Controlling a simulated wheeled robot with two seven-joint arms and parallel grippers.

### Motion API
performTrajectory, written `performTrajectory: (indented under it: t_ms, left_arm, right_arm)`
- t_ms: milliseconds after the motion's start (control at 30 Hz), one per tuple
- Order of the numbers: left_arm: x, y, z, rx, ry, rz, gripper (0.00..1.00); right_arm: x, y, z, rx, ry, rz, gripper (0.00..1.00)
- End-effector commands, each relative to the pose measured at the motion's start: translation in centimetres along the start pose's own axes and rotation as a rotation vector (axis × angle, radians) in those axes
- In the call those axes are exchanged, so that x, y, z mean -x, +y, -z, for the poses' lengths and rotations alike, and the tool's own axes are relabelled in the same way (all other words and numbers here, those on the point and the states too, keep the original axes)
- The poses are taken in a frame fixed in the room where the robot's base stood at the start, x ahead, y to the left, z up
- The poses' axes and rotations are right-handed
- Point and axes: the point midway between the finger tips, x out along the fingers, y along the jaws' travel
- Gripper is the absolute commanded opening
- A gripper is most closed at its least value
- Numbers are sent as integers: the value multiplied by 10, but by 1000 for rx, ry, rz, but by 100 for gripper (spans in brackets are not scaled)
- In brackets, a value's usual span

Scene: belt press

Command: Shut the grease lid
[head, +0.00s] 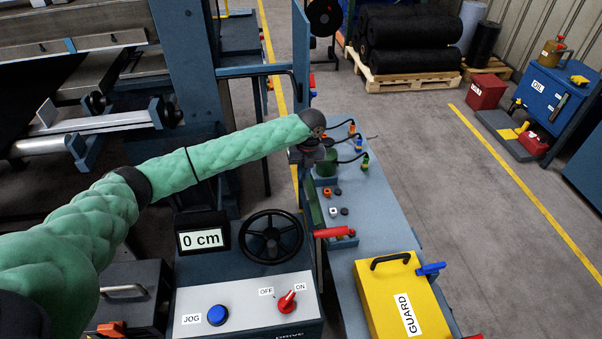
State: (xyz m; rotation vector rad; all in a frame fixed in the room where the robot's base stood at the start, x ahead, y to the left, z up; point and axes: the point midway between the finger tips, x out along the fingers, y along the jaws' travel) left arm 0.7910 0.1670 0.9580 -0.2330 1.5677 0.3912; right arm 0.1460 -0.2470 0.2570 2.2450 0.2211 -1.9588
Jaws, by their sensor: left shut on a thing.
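My left arm reaches in from the left, over the drive console. My right gripper is not in view.
Cables with coloured plugs (358,143) lie just right of the pot. A yellow guard box (385,299), handwheel (271,236) and drive console (250,302) stand in front. Open floor lies right.

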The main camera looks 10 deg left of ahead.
Motion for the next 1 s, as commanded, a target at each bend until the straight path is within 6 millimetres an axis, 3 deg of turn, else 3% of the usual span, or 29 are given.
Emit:
performTrajectory:
  t_ms: [300, 600, 1000]
  left_arm:
    - [13, -41, 1, -1, 0, 3, 0]
    - [15, -79, 1, -3, 0, -201, 0]
    - [11, -105, 1, 0, 1, -352, 0]
  right_arm:
    - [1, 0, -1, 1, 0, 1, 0]
    - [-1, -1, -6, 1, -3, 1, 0]
    - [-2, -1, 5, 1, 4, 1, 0]
